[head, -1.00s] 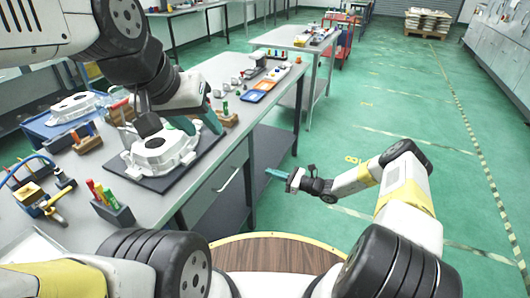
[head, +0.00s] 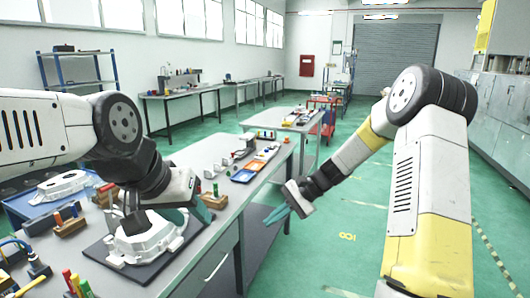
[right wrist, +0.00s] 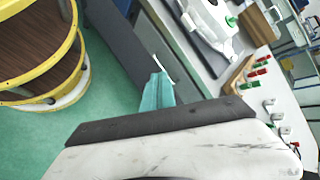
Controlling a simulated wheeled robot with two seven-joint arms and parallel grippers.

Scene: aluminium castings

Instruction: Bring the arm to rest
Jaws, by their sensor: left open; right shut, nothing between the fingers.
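A light aluminium casting (head: 140,243) lies on a dark mat (head: 172,258) on the workbench at the left of the head view. It also shows at the top of the right wrist view (right wrist: 208,20). My left gripper (head: 196,212) is open with teal fingers, over the far right side of the casting; I cannot tell whether it touches it. My right gripper (head: 277,214) is shut and empty, raised in front of the bench's right side. Its teal fingers also show in the right wrist view (right wrist: 157,92).
The bench (head: 222,222) also holds blue and orange trays (head: 243,176), a wooden block with tools (head: 214,199) and colored-handled tools (head: 75,284). Green floor (head: 350,215) is free on the right.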

